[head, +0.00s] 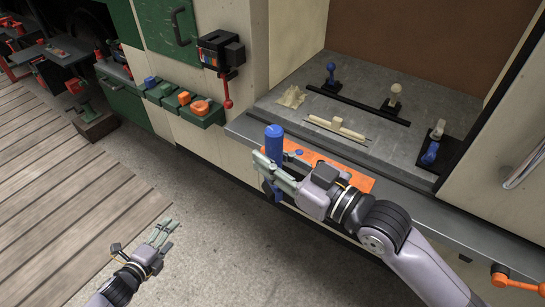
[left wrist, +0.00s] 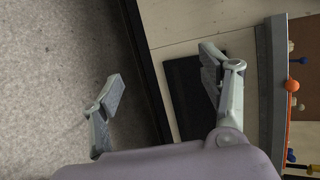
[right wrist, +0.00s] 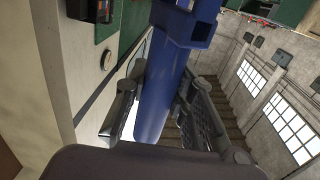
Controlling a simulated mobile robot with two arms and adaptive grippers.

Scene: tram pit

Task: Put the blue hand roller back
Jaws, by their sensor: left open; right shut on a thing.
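The blue hand roller (head: 274,145) stands roughly upright in my right gripper (head: 272,168), in front of the bench edge in the head view. My right gripper is shut on it; in the right wrist view the blue roller (right wrist: 165,85) runs between the two fingers. Its lower part is partly hidden behind the fingers in the head view. My left gripper (head: 162,232) is open and empty, low over the floor at the lower left. In the left wrist view its fingers (left wrist: 165,90) are wide apart with nothing between them.
An orange board (head: 325,172) lies on the bench edge behind my right gripper. The grey worktop (head: 390,150) holds dark rails, knobbed levers and pale pieces. Green bins (head: 205,115) with blue and orange items hang on the cabinet. A black-red device (head: 222,55) is mounted above them. Floor is clear around my left gripper.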

